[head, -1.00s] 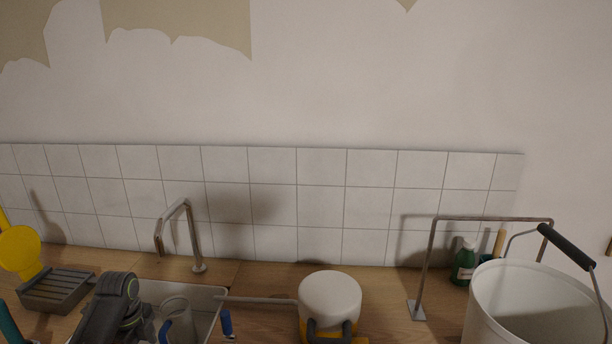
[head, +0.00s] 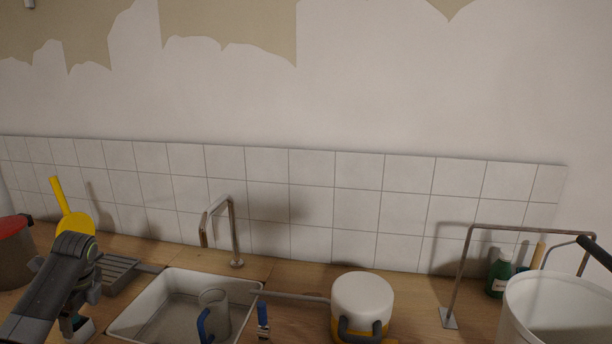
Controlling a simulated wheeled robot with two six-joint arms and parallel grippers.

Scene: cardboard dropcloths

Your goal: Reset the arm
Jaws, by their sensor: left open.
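My left arm comes in from the lower left, and my left gripper (head: 80,322) is at its end near the bottom edge, largely hidden by the wrist. It is open, over the counter beside the left rim of the sink. I see nothing held in it. My right gripper is out of view.
A white sink (head: 150,308) holds a grey cup with a blue handle (head: 214,306). A faucet (head: 233,230) stands behind it. A white-topped pot (head: 362,298), a metal frame (head: 460,275), a green bottle (head: 498,278) and a white bucket (head: 555,310) stand right. A yellow scoop (head: 72,222) is behind my arm.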

